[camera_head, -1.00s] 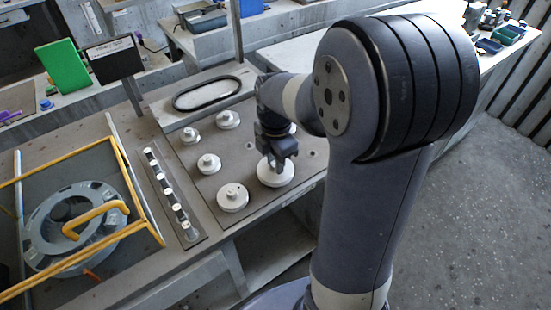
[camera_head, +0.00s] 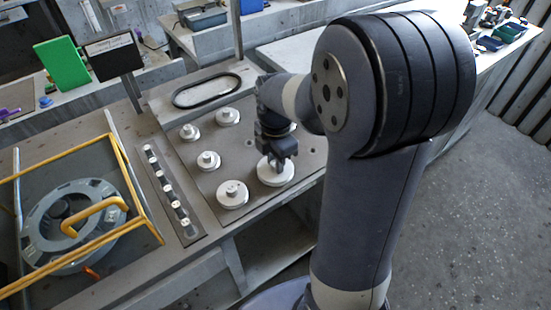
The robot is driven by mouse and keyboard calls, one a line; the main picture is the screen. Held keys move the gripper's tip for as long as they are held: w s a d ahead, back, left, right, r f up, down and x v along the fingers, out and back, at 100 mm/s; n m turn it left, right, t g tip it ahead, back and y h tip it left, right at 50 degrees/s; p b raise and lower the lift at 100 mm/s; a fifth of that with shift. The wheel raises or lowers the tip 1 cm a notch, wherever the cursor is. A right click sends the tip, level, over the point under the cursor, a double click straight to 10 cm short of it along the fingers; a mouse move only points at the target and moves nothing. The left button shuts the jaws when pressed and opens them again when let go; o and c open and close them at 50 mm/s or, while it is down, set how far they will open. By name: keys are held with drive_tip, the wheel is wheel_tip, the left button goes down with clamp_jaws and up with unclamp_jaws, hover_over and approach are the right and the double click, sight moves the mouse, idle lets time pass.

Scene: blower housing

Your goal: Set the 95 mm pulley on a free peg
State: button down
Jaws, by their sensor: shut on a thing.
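My gripper (camera_head: 278,162) is shut on the hub of a large white pulley (camera_head: 276,176) near the front right of the grey peg board (camera_head: 232,160). The pulley looks level and low over the board; I cannot tell whether it rests on it. Other white pulleys sit on the board: one at the front (camera_head: 232,194), one in the middle (camera_head: 208,161), one at the left (camera_head: 189,132) and one at the back (camera_head: 227,116). Another pulley is partly hidden behind my gripper. No size marks are readable.
A black belt loop (camera_head: 207,90) lies behind the pulleys. A strip with several small white-topped pieces (camera_head: 166,190) lies left of the board. Further left, a yellow frame (camera_head: 128,175) stands around a grey blower housing (camera_head: 75,222). A dark sign (camera_head: 112,55) stands behind.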

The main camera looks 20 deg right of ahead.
drive_tip(key=c, duration=1.1)
unclamp_jaws()
drive_tip(key=shift+c, duration=0.2)
drive_tip(key=shift+r, duration=0.15)
drive_tip(key=shift+r+p, duration=3.2)
drive_tip(key=shift+r, duration=0.45)
drive_tip(key=shift+f, duration=0.1)
wheel_tip(320, 180, down, 7)
drive_tip(key=b, duration=0.6)
drive_tip(key=shift+f, duration=0.1)
